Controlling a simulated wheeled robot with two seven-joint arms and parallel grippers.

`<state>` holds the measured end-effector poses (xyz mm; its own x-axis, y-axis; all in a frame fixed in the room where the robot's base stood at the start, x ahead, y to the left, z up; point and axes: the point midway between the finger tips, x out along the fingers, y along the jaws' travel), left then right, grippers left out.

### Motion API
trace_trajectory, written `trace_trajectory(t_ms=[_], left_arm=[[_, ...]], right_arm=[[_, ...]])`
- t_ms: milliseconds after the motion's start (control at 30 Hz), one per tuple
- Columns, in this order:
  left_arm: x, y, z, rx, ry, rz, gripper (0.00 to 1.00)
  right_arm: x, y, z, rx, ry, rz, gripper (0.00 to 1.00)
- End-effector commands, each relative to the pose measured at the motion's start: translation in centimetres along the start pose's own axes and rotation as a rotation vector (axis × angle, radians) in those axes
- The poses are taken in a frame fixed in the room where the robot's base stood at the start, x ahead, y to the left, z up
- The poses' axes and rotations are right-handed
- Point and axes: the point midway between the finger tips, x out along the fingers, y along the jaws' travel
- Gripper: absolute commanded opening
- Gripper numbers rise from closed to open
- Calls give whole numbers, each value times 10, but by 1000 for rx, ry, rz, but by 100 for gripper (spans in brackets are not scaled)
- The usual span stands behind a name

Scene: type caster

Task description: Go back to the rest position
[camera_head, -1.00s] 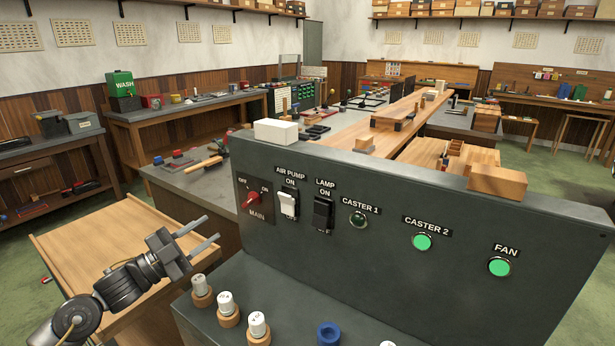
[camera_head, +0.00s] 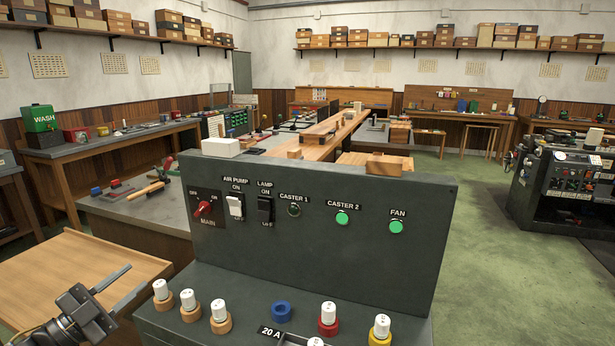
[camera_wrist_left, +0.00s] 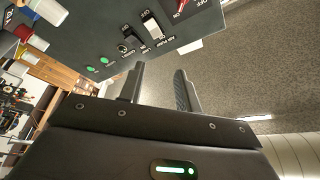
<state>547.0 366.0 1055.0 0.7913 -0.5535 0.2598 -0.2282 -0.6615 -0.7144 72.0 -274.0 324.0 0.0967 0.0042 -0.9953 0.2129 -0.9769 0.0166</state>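My left gripper (camera_head: 117,290) is at the lower left of the head view, over the wooden table and apart from the grey control panel (camera_head: 300,255). In the left wrist view its two fingers (camera_wrist_left: 160,80) stand apart with nothing between them. My right gripper is not in view. The panel carries a red MAIN knob (camera_head: 203,210), a white AIR PUMP switch (camera_head: 236,206) and a black LAMP switch (camera_head: 264,209). The CASTER 1 light (camera_head: 294,210) is dark. The CASTER 2 light (camera_head: 342,217) and FAN light (camera_head: 396,227) glow green.
The wooden table (camera_head: 70,262) lies left of the panel. Several white-topped fuses in coloured bases (camera_head: 220,317) and a blue ring (camera_head: 281,311) stand on the ledge below it. A dark machine (camera_head: 560,190) stands at the right, with open green floor (camera_head: 490,240) between.

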Motion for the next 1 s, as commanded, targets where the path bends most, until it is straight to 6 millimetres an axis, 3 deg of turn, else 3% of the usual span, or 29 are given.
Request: trace_trajectory(t_ms=[267, 567, 667, 767, 900, 1000], left_arm=[[-11, 38, 24, -77, -161, -33, 34], [-40, 114, 55, -228, -467, -58, 34], [-62, 152, 64, -306, -622, -58, 34], [-96, 203, 66, -413, -828, -42, 34], [-148, 266, 53, -555, -1104, 8, 34], [-177, 297, 38, -633, -1247, 47, 34]], right_arm=[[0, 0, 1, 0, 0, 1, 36], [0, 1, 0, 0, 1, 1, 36], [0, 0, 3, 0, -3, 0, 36], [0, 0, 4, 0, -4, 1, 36], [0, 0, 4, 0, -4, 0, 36], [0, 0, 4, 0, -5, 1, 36]])
